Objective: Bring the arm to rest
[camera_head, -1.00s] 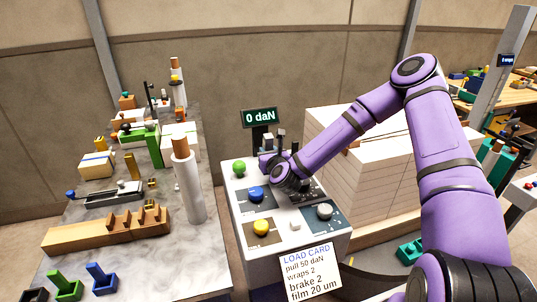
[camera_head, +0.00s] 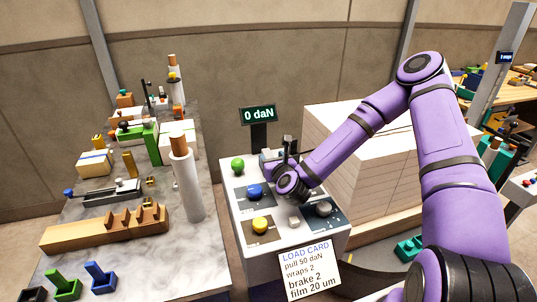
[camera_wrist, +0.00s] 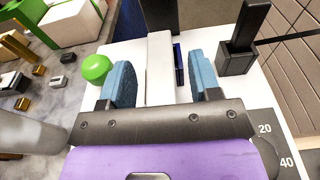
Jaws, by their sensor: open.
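My purple arm reaches in from the right over the white control console (camera_head: 240,219). My gripper shows in the wrist view (camera_wrist: 160,82), its two blue-grey fingers apart with nothing held between them. In the head view the fingertips are hidden behind the wrist. A green knob (camera_head: 237,164) stands at the console's back left, and in the wrist view (camera_wrist: 96,68) it is just left of the left finger. A blue knob (camera_head: 255,191), a yellow knob (camera_head: 261,224) and a grey knob (camera_head: 323,208) stand on dark or brown plates around the wrist.
A display (camera_head: 259,115) reading "0 daN" stands behind the console. A load card (camera_head: 309,270) hangs at its front. A tall stack of reams (camera_head: 345,165) is close to the right, under my forearm. A marble table (camera_head: 130,260) with several tools and a film roll (camera_head: 187,185) is left.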

